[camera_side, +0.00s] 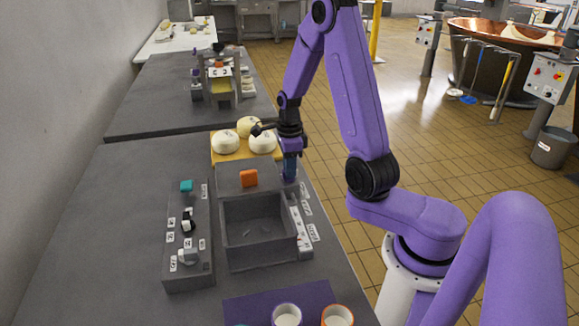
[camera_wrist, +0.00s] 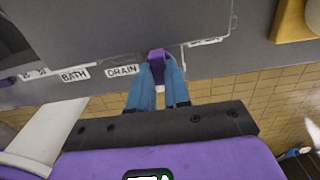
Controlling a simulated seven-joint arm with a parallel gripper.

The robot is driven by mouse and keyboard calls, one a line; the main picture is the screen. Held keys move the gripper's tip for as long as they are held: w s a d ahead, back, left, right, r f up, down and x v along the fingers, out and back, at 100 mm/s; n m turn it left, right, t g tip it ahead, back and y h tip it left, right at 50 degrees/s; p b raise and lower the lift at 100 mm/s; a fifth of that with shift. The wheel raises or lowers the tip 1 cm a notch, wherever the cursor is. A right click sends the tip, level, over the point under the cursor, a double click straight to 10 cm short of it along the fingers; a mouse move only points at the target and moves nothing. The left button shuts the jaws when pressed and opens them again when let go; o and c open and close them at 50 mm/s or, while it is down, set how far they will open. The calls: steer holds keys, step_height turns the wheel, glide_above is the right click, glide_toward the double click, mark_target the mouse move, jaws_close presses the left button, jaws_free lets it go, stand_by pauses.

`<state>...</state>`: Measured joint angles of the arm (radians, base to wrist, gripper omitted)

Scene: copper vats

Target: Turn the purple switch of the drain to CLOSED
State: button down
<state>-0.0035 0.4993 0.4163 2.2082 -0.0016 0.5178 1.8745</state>
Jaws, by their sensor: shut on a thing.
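In the wrist view, the purple switch (camera_wrist: 158,56) stands between the two blue fingers of my gripper (camera_wrist: 158,80), and the fingers are shut on it. A white tip shows at its near end. The label DRAIN (camera_wrist: 122,71) lies just left of it. In the side view, my gripper (camera_side: 289,174) points down at the right end of a grey panel, beyond the grey basin (camera_side: 230,222). The switch is hidden there by the fingers. I cannot read which setting the switch points to.
Round white cheeses (camera_side: 225,143) sit on a yellow board (camera_side: 228,158) behind. A control box (camera_side: 188,270) with a teal knob (camera_side: 186,186) stands left of the basin. A BATH label (camera_wrist: 75,74) lies left of DRAIN.

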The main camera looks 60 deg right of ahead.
steer(key=c, duration=1.4)
jaws_free()
steer(key=shift+o, duration=0.2)
step_height(320, 180, up, 18)
steer(key=shift+f, duration=0.25)
steer(key=s+a+f+n, duration=0.1)
steer(key=s+a+n, duration=0.1)
steer(key=a+n, duration=0.6)
steer(key=s+a+f+n, duration=0.2)
steer(key=a+n, duration=0.5)
steer(key=n, duration=0.4)
steer(key=s+a+f+n, duration=0.1)
steer(key=s+a+n, duration=0.1)
steer(key=s+n, duration=0.7)
steer(key=s+a+f+n, duration=0.2)
steer(key=s+n, duration=0.8)
steer(key=n, duration=0.1)
steer(key=shift+s+a+n, duration=0.15)
steer(key=shift+a+n, duration=0.05)
steer(key=shift+n, duration=0.2)
